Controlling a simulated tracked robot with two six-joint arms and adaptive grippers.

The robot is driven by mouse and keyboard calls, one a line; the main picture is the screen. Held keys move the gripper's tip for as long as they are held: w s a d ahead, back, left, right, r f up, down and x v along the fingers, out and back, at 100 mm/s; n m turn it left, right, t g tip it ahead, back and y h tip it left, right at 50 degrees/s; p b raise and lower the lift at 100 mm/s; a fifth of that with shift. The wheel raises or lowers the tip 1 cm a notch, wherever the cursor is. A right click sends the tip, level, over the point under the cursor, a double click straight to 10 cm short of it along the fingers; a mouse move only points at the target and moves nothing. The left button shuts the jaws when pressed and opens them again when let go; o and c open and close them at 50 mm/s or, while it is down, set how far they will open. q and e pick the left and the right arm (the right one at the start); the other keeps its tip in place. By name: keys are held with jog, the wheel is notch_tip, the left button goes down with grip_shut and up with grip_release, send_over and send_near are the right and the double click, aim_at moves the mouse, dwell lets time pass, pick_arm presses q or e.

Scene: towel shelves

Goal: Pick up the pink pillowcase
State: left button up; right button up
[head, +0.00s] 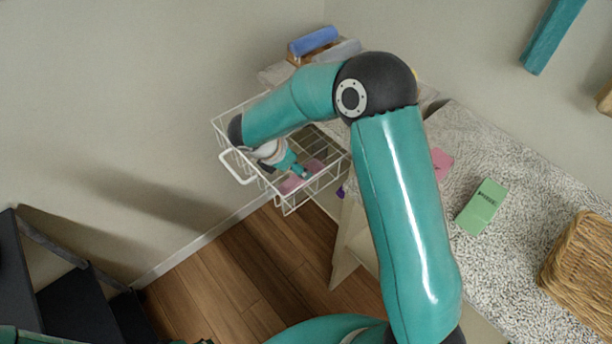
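A flat pink folded cloth, apparently the pillowcase (291,185), lies low in a white wire basket (284,207). My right arm comes up from the bottom right, bends at a high elbow and reaches left over the basket. My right gripper (298,170) points down into the basket, right at the pink cloth and partly covering it. The gripper is small here, so I cannot tell whether its fingers are open or shut, or whether they touch the cloth. Another pink item (442,162) lies on the speckled counter, partly hidden behind my arm. My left gripper is out of view.
The basket's wire walls and front handle (236,168) surround the gripper. A green box (482,207) and a wicker basket (582,272) stand on the speckled counter (490,150). A rolled blue towel (313,40) lies at the back. Dark steps (70,300) stand at the lower left.

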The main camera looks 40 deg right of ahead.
aim_at(314, 166)
jog(key=shift+a+p+x, duration=0.1)
jog(key=shift+p+x, duration=0.05)
jog(key=shift+x, duration=1.5)
jog(key=shift+a+p+x, duration=0.15)
jog(key=shift+x, duration=1.5)
jog(key=shift+f, duration=0.15)
jog(key=shift+c, duration=0.4)
jog(key=c, duration=0.8)
